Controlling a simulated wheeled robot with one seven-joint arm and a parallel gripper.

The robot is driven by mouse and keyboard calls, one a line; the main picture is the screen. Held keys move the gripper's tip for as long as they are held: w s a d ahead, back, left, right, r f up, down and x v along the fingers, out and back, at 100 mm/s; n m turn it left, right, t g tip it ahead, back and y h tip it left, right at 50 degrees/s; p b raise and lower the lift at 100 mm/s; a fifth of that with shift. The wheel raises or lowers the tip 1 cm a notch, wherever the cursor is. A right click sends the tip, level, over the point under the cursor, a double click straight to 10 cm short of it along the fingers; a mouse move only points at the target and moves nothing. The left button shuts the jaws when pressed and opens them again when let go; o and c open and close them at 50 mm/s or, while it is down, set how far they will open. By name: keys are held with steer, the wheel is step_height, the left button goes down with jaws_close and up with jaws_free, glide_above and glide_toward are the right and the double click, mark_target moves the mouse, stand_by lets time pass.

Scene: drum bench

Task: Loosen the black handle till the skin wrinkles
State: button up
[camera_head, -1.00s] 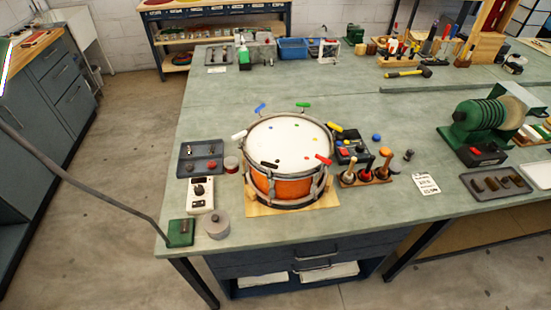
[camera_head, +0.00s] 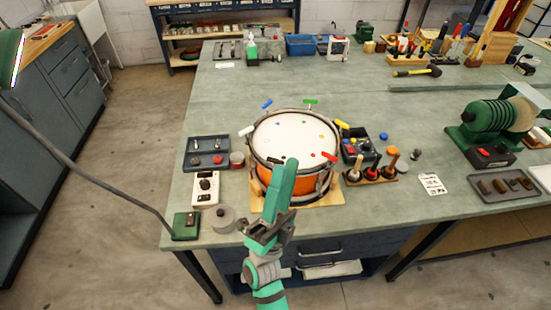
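The drum (camera_head: 286,187), with a white skin (camera_head: 292,133) and an orange shell, stands upright on the bench. Coloured handles sit around its rim. The black handle (camera_head: 275,159) is at the near side of the rim and is partly hidden behind my arm's end. The skin looks smooth at this distance; no wrinkles can be made out. My gripper (camera_head: 289,163) reaches up from the bottom of the view, its green end overlapping the drum's near rim beside the black handle. I cannot tell whether it touches the handle, or whether its fingers are open or shut.
A red handle (camera_head: 330,157) is to the right of my gripper, and a white one (camera_head: 246,131) is at the left. A grey tray (camera_head: 206,151), a white box (camera_head: 205,189) and a round tin (camera_head: 222,218) stand left of the drum. Upright tools (camera_head: 374,170) stand right.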

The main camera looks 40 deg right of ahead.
steer(key=s+d+r+m+g+y, duration=0.3)
steer(key=d+m+g, duration=0.2)
steer(key=m+g, duration=0.95)
steer(key=s+d+r+m+g+y, duration=0.25)
steer(key=d+m+g, duration=0.25)
steer(key=m+g, duration=0.9)
steer(key=s+d+f+m+g+y, duration=0.1)
steer(key=s+d+m+g+y, duration=0.1)
steer(key=d+m+y, duration=0.35)
steer(key=m+t+y, duration=0.3)
steer(key=t+y, duration=1.4)
glide_above(275, 159)
step_height(275, 159, down, 6)
steer(key=r, duration=0.1)
step_height(275, 159, down, 11)
steer(key=shift+f, duration=0.1)
steer(key=shift+c, duration=0.3)
jaws_close()
